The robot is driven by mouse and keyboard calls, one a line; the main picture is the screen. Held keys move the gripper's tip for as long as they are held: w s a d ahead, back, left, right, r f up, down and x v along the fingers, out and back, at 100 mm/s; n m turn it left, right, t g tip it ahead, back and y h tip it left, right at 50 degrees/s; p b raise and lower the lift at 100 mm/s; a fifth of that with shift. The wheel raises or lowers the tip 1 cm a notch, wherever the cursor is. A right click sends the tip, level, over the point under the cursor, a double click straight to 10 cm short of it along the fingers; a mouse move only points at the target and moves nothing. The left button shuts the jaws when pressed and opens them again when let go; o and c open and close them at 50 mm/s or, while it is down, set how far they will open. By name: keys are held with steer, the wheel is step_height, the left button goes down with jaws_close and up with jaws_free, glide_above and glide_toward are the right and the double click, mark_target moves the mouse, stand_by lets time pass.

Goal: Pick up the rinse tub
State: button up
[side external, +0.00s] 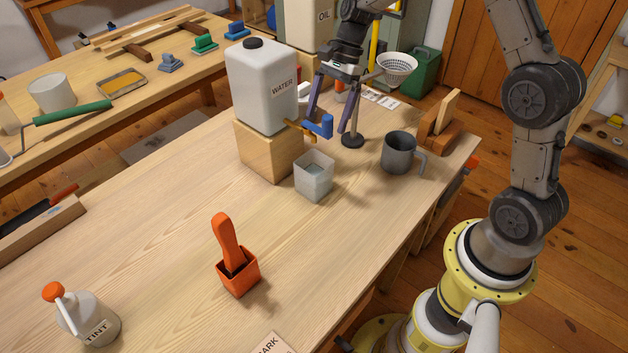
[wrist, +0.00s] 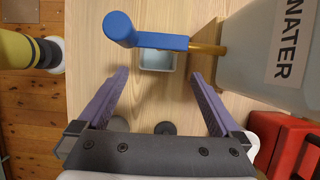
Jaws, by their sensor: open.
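The rinse tub appears to be the small, square, pale translucent tub (side external: 314,178) on the wooden table, below the tap of the white water jug (side external: 261,90). It seems to hold some liquid. In the wrist view, the tub (wrist: 158,61) shows beyond my fingers, partly hidden by the blue tap handle (wrist: 150,36). My gripper (side external: 331,122) is open and above the table, behind the tap in the side view. In the wrist view, my gripper (wrist: 158,74) has its purple fingers spread wide with nothing between them.
The jug stands on a wooden block (side external: 268,150), and its brass spout (wrist: 206,49) juts out near my fingers. A dark grey mug (side external: 398,153) stands to the tub's right. An orange holder with a brush (side external: 238,272) stands in front.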

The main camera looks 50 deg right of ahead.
mark_target(314, 162)
steer(key=x, duration=1.2)
steer(key=shift+s+a+f, duration=0.1)
steer(key=shift+f, duration=0.3)
steer(key=shift+c, duration=0.3)
steer(key=shift+r, duration=0.1)
jaws_close()
